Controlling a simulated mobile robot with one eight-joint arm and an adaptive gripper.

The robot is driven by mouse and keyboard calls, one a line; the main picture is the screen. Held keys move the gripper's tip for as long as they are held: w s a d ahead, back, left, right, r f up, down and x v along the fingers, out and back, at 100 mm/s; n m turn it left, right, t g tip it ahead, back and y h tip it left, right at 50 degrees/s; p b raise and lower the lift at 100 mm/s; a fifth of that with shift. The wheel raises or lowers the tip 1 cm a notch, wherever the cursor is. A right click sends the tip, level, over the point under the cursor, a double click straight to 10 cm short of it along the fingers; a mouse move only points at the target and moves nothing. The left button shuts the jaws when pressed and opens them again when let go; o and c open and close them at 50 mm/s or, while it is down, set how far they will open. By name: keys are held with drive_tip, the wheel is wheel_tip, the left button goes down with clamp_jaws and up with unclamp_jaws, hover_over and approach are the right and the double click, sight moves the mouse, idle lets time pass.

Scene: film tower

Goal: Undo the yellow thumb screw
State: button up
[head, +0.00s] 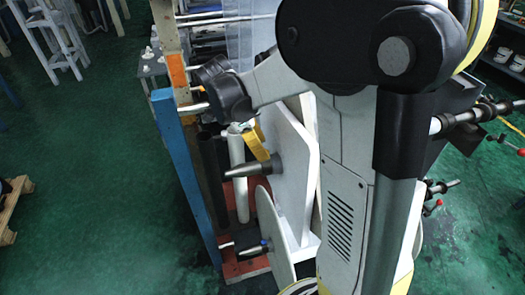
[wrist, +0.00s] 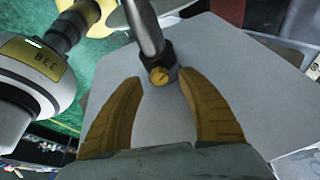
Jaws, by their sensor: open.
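The yellow thumb screw (wrist: 159,76) shows in the wrist view as a small round slotted head. It sits on a dark collar at the base of a grey metal spindle (wrist: 145,28). My gripper (wrist: 158,80) is open, its two yellow fingers spread left and right of the screw. The fingertips appear apart from it, and nothing is held. In the head view, my gripper (head: 256,141) is beside the white panel (head: 295,165), just above a tapered spindle (head: 242,170). I cannot make out the screw there.
A second spindle (head: 253,248) with a round disc (head: 272,235) lies below. A blue post (head: 185,180) and a white roller (head: 237,175) stand left of the panel. Green floor (head: 90,190) is open at the left.

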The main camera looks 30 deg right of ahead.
drive_tip(key=shift+x, duration=0.95)
clamp_jaws()
